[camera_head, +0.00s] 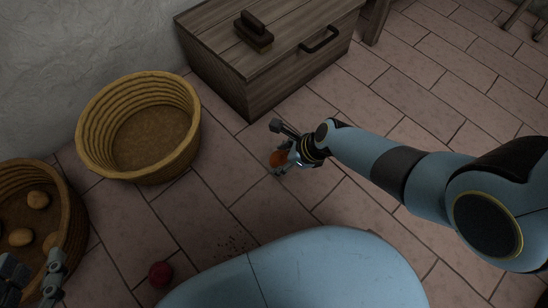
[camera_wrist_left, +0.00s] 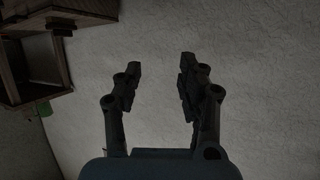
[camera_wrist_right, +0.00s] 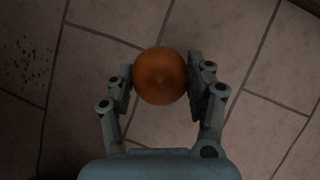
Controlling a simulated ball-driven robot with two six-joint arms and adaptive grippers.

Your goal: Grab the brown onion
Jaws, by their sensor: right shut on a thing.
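The brown onion (camera_wrist_right: 160,76) is round and orange-brown, and sits between the fingers of my right gripper (camera_wrist_right: 160,82) in the right wrist view. The fingers touch it on both sides. In the head view the onion (camera_head: 278,159) shows at the tip of my right gripper (camera_head: 282,160), over the tiled floor; whether it touches the floor I cannot tell. My left gripper (camera_head: 32,277) is at the lower left of the head view by a basket. In the left wrist view the left gripper (camera_wrist_left: 160,85) has its fingers apart with nothing between them, facing a pale wall.
An empty woven basket (camera_head: 88,128) stands left of the onion. Another basket (camera_head: 72,205) at the left edge holds several potatoes (camera_head: 38,200). A red onion-like ball (camera_head: 160,274) and dark crumbs (camera_head: 233,244) lie on the floor. A wooden chest (camera_head: 262,82) with a brush (camera_head: 254,38) stands behind.

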